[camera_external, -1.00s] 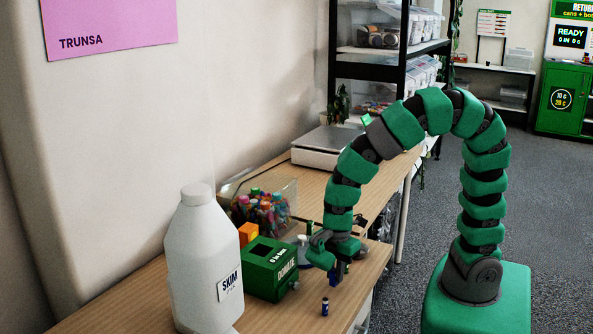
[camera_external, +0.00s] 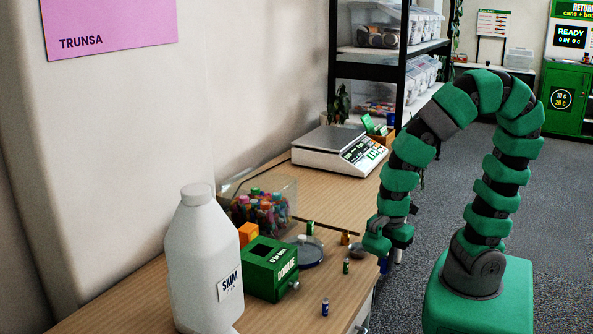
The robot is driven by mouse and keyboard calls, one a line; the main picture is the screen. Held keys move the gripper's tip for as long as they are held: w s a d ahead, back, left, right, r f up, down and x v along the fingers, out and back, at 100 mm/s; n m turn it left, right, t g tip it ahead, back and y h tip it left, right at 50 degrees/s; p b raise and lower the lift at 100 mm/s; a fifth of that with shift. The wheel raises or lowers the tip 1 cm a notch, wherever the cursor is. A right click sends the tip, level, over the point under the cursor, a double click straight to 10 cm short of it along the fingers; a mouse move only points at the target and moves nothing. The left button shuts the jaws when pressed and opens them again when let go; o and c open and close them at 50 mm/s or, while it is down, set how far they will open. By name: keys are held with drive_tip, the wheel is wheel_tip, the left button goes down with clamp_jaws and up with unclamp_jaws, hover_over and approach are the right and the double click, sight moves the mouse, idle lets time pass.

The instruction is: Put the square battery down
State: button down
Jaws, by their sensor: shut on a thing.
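My gripper (camera_external: 388,246) is shut at the table's front right edge, right of the small batteries. A small dark piece (camera_external: 397,257) shows just under its fingers; it looks like the lower part of the held square battery. The rest of it is hidden by the fingers. I cannot tell from this view whether it is over the table or just past its edge. The wooden table (camera_external: 350,290) has bare room in front of the gripper.
A blue battery (camera_external: 325,308), a green one (camera_external: 346,266) and others stand on the table. A round dish (camera_external: 309,252), the green donate box (camera_external: 270,268), a milk jug (camera_external: 203,262), a clear bin of markers (camera_external: 262,205) and a scale (camera_external: 338,151) occupy the left and back.

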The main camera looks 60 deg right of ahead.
drive_tip(key=shift+s+d+f+b, duration=0.1)
drive_tip(key=shift+s+d+b, duration=0.15)
drive_tip(key=shift+s+b, duration=0.2)
drive_tip(key=shift+s+d+r+b, duration=0.2)
drive_tip(key=shift+s+d+b, duration=0.3)
drive_tip(key=shift+s+b, duration=0.3)
